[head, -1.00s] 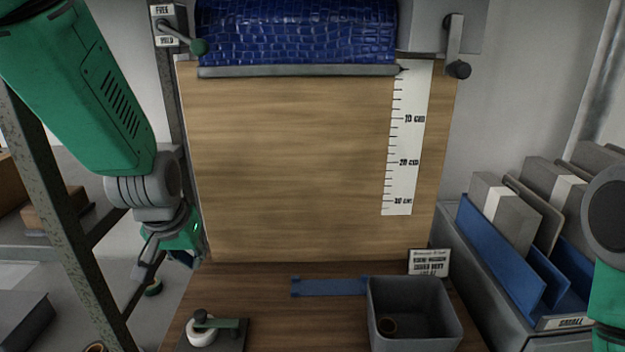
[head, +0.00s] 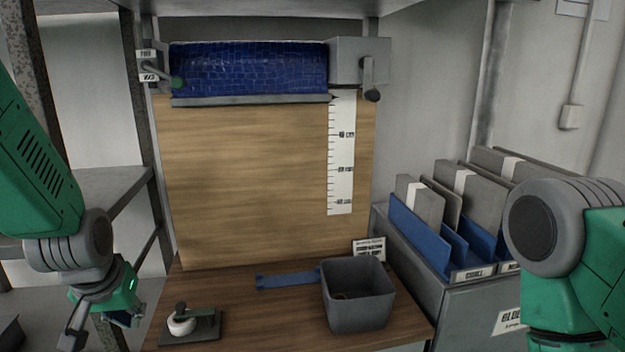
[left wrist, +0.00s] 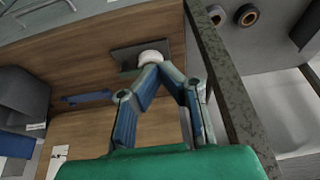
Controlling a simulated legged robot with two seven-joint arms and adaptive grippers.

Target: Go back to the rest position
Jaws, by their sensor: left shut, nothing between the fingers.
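My left gripper (head: 100,318) hangs at the lower left in the head view, left of the wooden bench and clear of it. In the left wrist view its two fingertips (left wrist: 159,72) come together with nothing between them. A small base with a white round part and a green handle (head: 190,325) stands on the bench to the right of the gripper. My right arm shows at the right edge of the head view, but its gripper is out of view.
A blue roll (head: 250,70) hangs above a wooden board (head: 245,170) with a ruler (head: 341,170). A grey bin (head: 357,300) and a blue strip (head: 285,280) lie on the bench (head: 250,325). A rack of panels (head: 420,240) stands right. Metal shelving (head: 105,185) is at left.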

